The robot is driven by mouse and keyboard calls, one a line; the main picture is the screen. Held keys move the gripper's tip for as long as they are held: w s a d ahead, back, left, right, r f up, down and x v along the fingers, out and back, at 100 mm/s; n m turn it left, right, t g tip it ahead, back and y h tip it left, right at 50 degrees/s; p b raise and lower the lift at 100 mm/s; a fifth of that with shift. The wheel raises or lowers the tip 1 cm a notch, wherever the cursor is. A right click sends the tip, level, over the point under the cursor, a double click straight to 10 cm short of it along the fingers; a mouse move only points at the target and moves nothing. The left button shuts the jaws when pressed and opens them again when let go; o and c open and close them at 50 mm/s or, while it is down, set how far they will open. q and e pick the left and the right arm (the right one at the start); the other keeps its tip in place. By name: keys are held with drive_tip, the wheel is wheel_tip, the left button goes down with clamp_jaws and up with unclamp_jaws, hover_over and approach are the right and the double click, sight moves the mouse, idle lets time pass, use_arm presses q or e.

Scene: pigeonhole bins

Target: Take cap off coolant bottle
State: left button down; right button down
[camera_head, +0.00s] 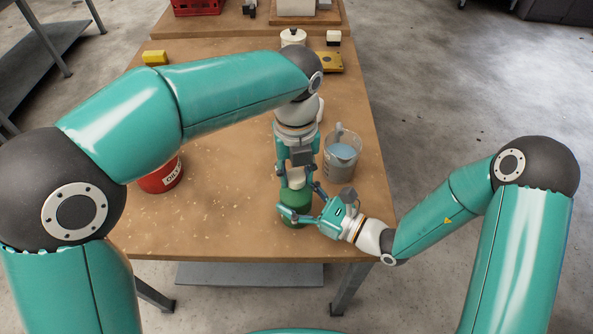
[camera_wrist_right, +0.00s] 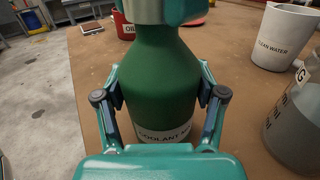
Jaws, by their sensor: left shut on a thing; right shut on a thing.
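The green coolant bottle (camera_head: 294,215) stands upright near the front edge of the workbench. The right wrist view shows the bottle (camera_wrist_right: 160,75) close up, with part of its "COOLANT" label. My right gripper (camera_head: 303,206) comes from the right and is shut around the bottle's body, one finger on each side. My left gripper (camera_head: 296,178) points down from above and is shut on the pale cap (camera_head: 297,177) at the bottle's top. The cap is mostly hidden between its fingers, and I cannot tell whether it is apart from the neck.
A clear jug (camera_head: 342,155) of liquid stands close right of the left gripper. A red oil container (camera_head: 160,180) stands at left. A white "CLEAN WATER" container (camera_wrist_right: 285,37) is behind. A yellow block (camera_head: 155,58) lies far left. The bench's front left is clear.

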use_arm(q)
drive_tip(key=n, duration=0.8)
drive_tip(key=shift+n, duration=0.4)
drive_tip(key=n, duration=0.6)
drive_tip(key=shift+n, duration=0.3)
drive_tip(key=n, duration=0.6)
drive_tip(key=shift+n, duration=0.3)
drive_tip(key=n, duration=0.6)
drive_tip(key=shift+r+n, duration=0.1)
drive_tip(key=shift+n, duration=0.2)
drive_tip(key=n, duration=0.6)
drive_tip(key=shift+w+n, duration=0.1)
drive_tip(key=shift+n, duration=0.2)
drive_tip(key=n, duration=0.4)
drive_tip(key=shift+n, duration=0.3)
drive_tip(key=n, duration=0.6)
drive_tip(key=shift+n, duration=0.3)
drive_tip(key=n, duration=0.5)
drive_tip(key=shift+a+r, duration=0.15)
drive_tip(key=shift+r, duration=0.1)
